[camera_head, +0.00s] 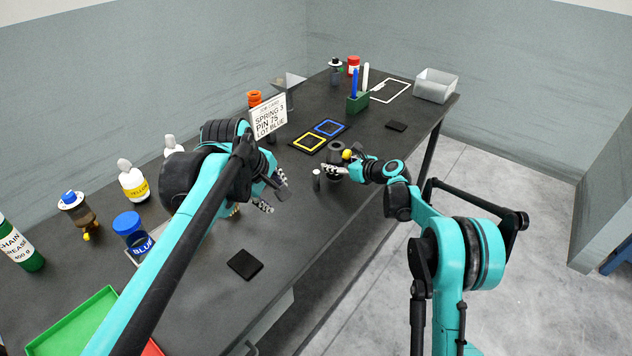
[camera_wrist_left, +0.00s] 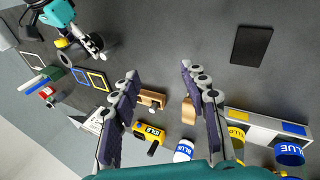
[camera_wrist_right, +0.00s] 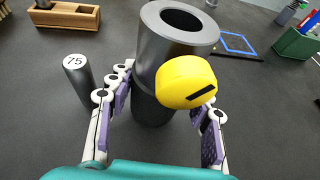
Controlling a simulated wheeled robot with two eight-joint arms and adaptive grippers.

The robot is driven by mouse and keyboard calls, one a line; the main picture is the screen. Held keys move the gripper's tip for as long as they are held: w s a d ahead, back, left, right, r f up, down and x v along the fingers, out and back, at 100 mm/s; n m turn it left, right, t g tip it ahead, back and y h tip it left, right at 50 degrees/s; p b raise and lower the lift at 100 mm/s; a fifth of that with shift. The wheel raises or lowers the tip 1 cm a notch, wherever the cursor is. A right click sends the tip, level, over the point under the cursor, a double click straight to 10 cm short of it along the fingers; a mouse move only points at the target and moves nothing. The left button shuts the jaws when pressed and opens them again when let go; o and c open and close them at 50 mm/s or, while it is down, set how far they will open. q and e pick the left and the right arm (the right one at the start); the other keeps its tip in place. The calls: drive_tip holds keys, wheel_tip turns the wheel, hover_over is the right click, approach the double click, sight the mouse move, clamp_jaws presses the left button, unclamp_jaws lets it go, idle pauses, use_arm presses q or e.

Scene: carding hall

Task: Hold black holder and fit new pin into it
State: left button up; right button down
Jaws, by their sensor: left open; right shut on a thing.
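The black holder (camera_wrist_right: 155,60), an upright dark cylinder with an open bore on top and a yellow knob (camera_wrist_right: 186,82) on its side, stands between the fingers of my right gripper (camera_wrist_right: 165,105), which is shut on it. In the head view the holder (camera_head: 336,147) is partly behind my right gripper (camera_head: 338,171). A grey pin (camera_wrist_right: 77,80) with a white top marked 75 stands upright beside the holder, apart from it; the head view also shows the pin (camera_head: 316,180). My left gripper (camera_wrist_left: 158,78) is open and empty above the table, left of the pin in the head view (camera_head: 274,192).
A job card (camera_head: 268,116) reads spring 3, pin 75, lot blue. Yellow (camera_head: 309,143) and blue (camera_head: 328,128) frames lie behind the holder. A wooden block (camera_wrist_right: 65,14) stands beyond the pin. A black pad (camera_head: 244,264) lies at the front. Bottles line the left side.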

use_arm(q)
drive_tip(key=w+d+n+g+h, duration=0.1)
drive_tip(key=w+d+n, duration=0.2)
drive_tip(key=w+n, duration=0.7)
drive_tip(key=n+g, duration=0.1)
drive_tip(key=n, duration=0.3)
approach(316, 172)
drive_tip(key=shift+h, duration=0.3)
drive_tip(key=x, duration=0.4)
drive_tip(key=shift+f, duration=0.15)
drive_tip(key=shift+a+x, duration=0.1)
drive_tip(key=shift+x, duration=1.45)
drive_tip(key=shift+a+x, duration=0.15)
drive_tip(key=shift+x, duration=1.45)
drive_tip(key=shift+w, duration=0.1)
clamp_jaws()
